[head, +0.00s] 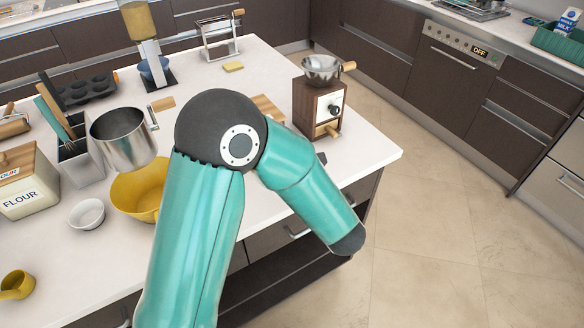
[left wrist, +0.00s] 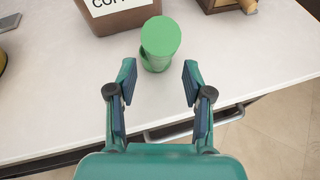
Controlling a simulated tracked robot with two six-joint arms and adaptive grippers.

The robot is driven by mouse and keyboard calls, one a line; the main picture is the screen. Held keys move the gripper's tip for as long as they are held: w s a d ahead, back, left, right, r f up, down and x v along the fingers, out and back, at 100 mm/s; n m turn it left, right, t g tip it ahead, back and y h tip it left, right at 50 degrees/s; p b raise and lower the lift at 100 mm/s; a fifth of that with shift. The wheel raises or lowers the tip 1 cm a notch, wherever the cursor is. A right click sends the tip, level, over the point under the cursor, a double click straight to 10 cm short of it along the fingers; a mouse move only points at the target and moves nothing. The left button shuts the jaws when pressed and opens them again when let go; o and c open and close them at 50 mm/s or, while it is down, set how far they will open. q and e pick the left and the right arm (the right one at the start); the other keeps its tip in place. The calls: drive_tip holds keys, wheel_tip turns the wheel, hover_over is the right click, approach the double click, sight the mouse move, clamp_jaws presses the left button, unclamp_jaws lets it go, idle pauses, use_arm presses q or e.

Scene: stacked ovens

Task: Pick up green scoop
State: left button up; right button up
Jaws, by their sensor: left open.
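The green scoop (left wrist: 160,38) stands on the white counter in the left wrist view, close to the counter's front edge. Its round green top faces the camera, and a smaller green part shows below it. My left gripper (left wrist: 159,71) is open and empty, with a finger on each side of the line to the scoop. The scoop is just beyond the fingertips; I cannot tell the exact gap. In the head view, my teal arm hides the scoop and the left gripper. My right gripper is in neither view.
A brown container with a white label (left wrist: 122,12) stands right behind the scoop. A coffee grinder (head: 319,105) stands near the counter's right end. A yellow bowl (head: 139,192), metal pot (head: 122,140) and flour box (head: 26,186) are at left. A drawer handle (left wrist: 195,128) lies below the edge.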

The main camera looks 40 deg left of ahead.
use_arm(q)
drive_tip(key=x, duration=0.3)
drive_tip(key=shift+w+a+f, duration=0.1)
drive_tip(key=shift+a, duration=0.1)
drive_tip(key=shift+c, duration=0.2)
clamp_jaws()
